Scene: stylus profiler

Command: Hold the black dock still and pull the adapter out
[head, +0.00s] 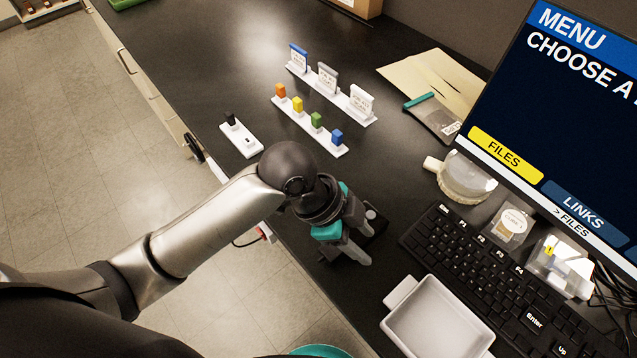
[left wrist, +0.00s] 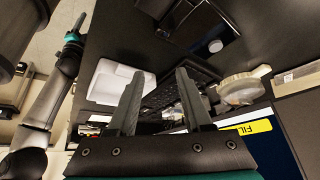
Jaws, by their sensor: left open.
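A black dock-like block with a silver round knob (head: 370,213) is partly hidden behind my left gripper in the head view. The left wrist view shows a dark block (left wrist: 190,18) at the top and a grey round knob (left wrist: 215,46) beside it. I cannot tell which part is the adapter. My left gripper (head: 347,254) is open and empty, low over the desk's front edge near the block. Its two fingers (left wrist: 159,74) are apart in the left wrist view. My right gripper (left wrist: 80,22) is small at the upper left there; its jaws are unclear.
A white tray (head: 438,322) and black keyboard (head: 480,270) lie to the right, before a monitor (head: 580,100). White strips with coloured blocks (head: 309,128) and cards (head: 330,88) stand further back. A small white holder (head: 240,137) with a black piece sits near the left edge.

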